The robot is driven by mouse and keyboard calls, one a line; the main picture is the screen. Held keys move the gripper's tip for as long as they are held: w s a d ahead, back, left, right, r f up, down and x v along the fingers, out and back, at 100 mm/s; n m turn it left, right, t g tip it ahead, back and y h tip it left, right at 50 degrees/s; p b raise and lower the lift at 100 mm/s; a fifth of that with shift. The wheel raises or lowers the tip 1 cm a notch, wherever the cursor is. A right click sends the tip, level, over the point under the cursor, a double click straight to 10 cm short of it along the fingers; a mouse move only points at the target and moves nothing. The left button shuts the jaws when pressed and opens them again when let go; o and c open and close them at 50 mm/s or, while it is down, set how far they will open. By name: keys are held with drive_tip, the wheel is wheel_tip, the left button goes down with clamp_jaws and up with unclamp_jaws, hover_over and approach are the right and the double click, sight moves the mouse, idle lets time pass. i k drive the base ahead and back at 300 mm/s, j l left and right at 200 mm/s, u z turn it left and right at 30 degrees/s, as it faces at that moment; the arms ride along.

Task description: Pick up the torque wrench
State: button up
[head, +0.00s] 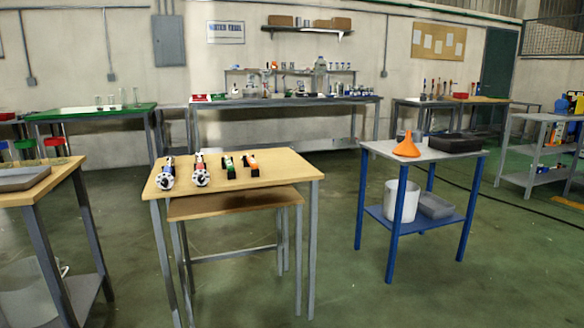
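Several hand tools lie in a row on a light wooden table (215,187) in the middle of the head view. My gripper is not in view.
A lower brown bench (235,205) stands under the table's front edge. A blue-legged cart (404,186) with an orange funnel (406,146) stands to the right. Another wooden table (42,184) is at the left. Green floor (340,290) is clear between the table and cart.

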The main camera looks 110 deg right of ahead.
sight(200, 159)
drive_tip(key=z, duration=3.3)
drive_tip(key=i+l+u, duration=0.2)
drive_tip(key=i+l, duration=0.2)
drive_tip(key=l, duration=0.15)
